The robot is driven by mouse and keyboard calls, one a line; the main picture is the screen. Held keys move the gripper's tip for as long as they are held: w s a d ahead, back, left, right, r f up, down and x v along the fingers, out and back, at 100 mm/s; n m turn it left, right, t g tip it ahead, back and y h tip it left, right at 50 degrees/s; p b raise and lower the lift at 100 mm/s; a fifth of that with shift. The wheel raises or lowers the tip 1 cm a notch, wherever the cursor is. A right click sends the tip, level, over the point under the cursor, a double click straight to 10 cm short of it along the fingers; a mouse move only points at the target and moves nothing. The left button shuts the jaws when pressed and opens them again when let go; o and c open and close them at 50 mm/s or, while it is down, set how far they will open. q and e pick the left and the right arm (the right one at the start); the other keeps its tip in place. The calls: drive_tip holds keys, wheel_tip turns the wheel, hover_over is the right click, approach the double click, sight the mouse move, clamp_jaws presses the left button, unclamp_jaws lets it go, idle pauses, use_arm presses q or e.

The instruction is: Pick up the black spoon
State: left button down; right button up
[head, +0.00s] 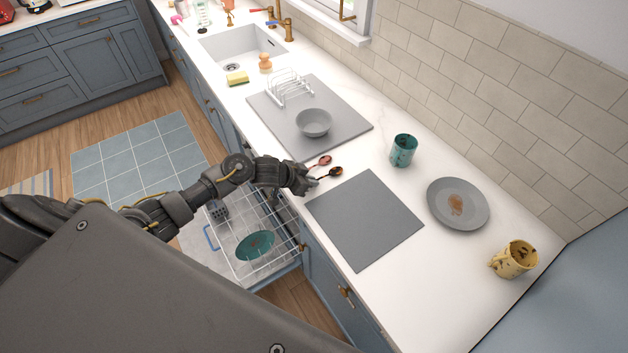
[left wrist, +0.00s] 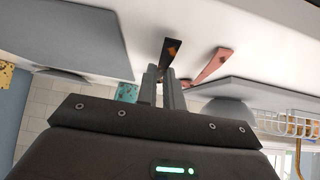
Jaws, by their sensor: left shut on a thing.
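The black spoon (head: 336,171), with a brown smear on its bowl, is on the white counter by the near edge. My left gripper (head: 310,181) is at its handle end. In the left wrist view the narrow fingers (left wrist: 162,76) are shut on the black spoon (left wrist: 171,50), whose bowl sticks out beyond the tips. I cannot tell whether the spoon is clear of the counter. My right gripper is not in view.
A pink-red spoon (head: 323,160) lies close beside the black one. A grey mat (head: 365,220), teal cup (head: 403,150), stained grey plate (head: 458,204) and yellow cup (head: 514,259) are to the right. A grey bowl (head: 313,123) stands behind. An open dishwasher rack (head: 270,265) is below.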

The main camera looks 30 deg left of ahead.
use_arm(q)
drive_tip(key=shift+r, duration=0.4)
drive_tip(key=s+a+r+b, duration=0.4)
drive_tip(key=s+a+r, duration=0.4)
drive_tip(key=a+r, duration=0.3)
drive_tip(key=shift+a+r+b, duration=0.2)
drive_tip(key=shift+r+b, duration=0.15)
drive_tip(key=shift+r, duration=0.05)
